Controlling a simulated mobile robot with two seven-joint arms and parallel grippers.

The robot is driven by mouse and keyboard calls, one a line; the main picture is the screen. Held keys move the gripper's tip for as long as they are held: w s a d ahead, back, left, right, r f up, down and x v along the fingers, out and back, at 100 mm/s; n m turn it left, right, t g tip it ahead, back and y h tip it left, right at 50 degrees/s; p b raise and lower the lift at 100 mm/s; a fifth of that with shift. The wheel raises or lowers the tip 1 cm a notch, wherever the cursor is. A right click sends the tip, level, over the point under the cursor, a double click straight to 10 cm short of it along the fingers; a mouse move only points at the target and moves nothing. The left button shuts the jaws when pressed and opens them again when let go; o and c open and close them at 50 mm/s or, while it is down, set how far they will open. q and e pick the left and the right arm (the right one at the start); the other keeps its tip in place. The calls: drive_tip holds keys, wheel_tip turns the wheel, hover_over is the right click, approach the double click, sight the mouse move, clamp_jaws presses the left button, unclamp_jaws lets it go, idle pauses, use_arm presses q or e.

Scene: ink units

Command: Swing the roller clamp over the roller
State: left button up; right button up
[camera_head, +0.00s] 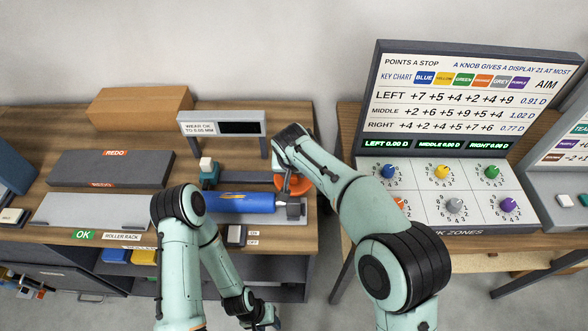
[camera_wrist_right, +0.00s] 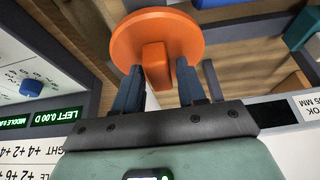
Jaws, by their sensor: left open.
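A blue roller (camera_head: 238,203) lies on a grey stand near the bench's front edge, with a dark grey fitting (camera_head: 291,209) at its right end. An orange round piece (camera_head: 279,183), which I take for the roller clamp, shows behind that end, partly hidden by my right gripper (camera_head: 288,178). In the right wrist view it is an orange disc (camera_wrist_right: 184,37) with a raised tab. My right gripper's fingers (camera_wrist_right: 160,80) stand apart on either side of the tab, with gaps visible. My left gripper (camera_head: 264,318) is open and low in front of the bench, away from the roller.
A display reading WEAR OK (camera_head: 221,124) stands behind the roller. A teal block with a white top (camera_head: 208,172) is at its left rear. A switch box (camera_head: 235,236) is in front. A knob panel (camera_head: 440,195) stands right. A grey roller rack (camera_head: 95,210) lies left.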

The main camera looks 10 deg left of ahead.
drive_tip(key=shift+o, duration=0.3)
drive_tip(key=v, duration=1.3)
drive_tip(key=shift+r, duration=0.2)
